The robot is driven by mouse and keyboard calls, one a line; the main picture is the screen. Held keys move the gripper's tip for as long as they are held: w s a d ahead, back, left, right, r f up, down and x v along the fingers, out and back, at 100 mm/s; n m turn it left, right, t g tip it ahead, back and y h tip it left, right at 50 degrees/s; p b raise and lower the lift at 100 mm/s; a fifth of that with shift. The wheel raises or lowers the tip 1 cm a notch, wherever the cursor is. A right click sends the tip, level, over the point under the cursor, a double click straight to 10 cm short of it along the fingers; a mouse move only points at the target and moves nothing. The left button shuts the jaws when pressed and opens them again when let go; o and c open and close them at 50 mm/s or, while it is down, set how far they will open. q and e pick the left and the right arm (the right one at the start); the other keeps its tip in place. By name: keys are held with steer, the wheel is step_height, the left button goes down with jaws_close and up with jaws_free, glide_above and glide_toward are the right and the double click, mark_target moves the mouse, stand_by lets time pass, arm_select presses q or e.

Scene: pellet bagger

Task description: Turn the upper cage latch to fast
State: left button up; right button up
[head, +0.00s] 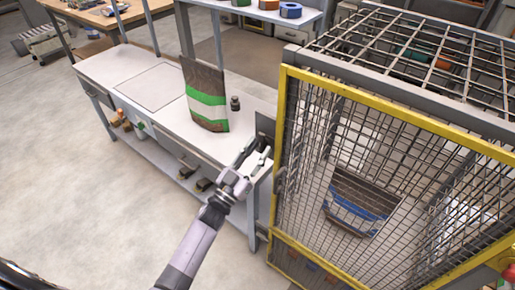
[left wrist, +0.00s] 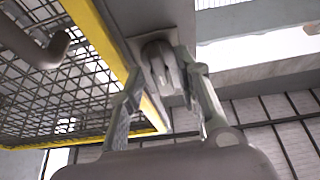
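The upper cage latch shows in the left wrist view as a grey rounded knob (left wrist: 160,62) on a grey plate beside the yellow door frame. In the head view my gripper and the cage post largely hide it. My left gripper (head: 258,152) is at the cage's left front corner. In the left wrist view its two fingers (left wrist: 165,85) stand apart, one on each side of the knob. I cannot tell whether either finger touches it. The mesh cage door with its yellow frame (head: 283,120) looks closed. My right gripper is not in view.
A white workbench (head: 120,66) stands left of the cage, bearing a green-striped bag (head: 206,100) and a small dark object (head: 235,103). A curved grey handle (left wrist: 45,48) sticks out near the door. The floor at front left is clear.

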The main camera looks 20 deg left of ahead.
arm_select(q)
steer(key=shift+c, duration=0.3)
steer(key=shift+r, duration=0.1)
jaws_close()
